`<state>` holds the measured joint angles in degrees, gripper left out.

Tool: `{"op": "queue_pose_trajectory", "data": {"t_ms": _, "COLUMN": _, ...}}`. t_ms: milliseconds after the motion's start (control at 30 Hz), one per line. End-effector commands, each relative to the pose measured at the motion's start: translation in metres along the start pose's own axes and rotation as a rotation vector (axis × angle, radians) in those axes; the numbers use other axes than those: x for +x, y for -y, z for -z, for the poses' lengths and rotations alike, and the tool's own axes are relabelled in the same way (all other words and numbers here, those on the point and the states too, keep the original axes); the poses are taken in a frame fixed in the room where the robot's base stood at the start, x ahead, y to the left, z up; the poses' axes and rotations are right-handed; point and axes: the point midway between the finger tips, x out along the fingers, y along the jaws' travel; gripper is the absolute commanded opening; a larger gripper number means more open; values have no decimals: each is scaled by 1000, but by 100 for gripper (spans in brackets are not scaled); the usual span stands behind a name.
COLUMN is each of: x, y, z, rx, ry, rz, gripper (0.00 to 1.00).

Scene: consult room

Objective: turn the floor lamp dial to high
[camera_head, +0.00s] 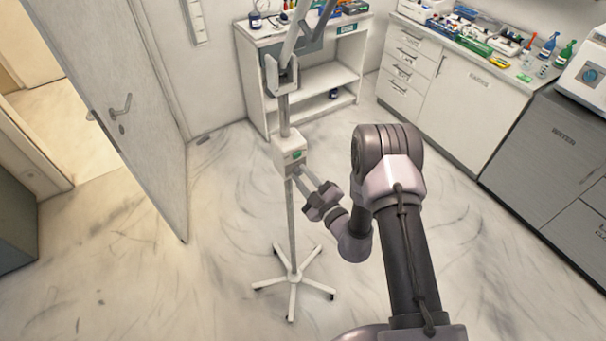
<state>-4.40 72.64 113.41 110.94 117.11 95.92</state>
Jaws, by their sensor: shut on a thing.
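The floor lamp (291,222) stands upright in the middle of the camera_head view, on a star-shaped base with several castered feet. The lamp's upper arm (290,48) runs up out of the picture.
A white shelf unit (256,85) stands behind the lamp. A counter with white drawers (407,62), crowded with bottles and boxes, lines the right, beside grey cabinets (552,140). An open door (135,110) is at left. The floor around the lamp base is clear.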

Motion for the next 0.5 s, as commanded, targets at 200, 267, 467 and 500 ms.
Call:
{"op": "queue_pose_trajectory", "data": {"t_ms": 200, "x": 0, "y": 0, "z": 1, "rx": 202, "ry": 1, "rz": 0, "gripper": 0}}
{"op": "queue_pose_trajectory", "data": {"t_ms": 267, "x": 0, "y": 0, "z": 0, "rx": 257, "ry": 1, "rz": 0, "gripper": 0}}
{"op": "queue_pose_trajectory", "data": {"t_ms": 467, "x": 0, "y": 1, "z": 1, "rx": 431, "ry": 0, "rz": 0, "gripper": 0}}
{"op": "queue_pose_trajectory", "data": {"t_ms": 500, "x": 0, "y": 1, "z": 1, "rx": 463, "ry": 0, "rz": 0, "gripper": 0}}
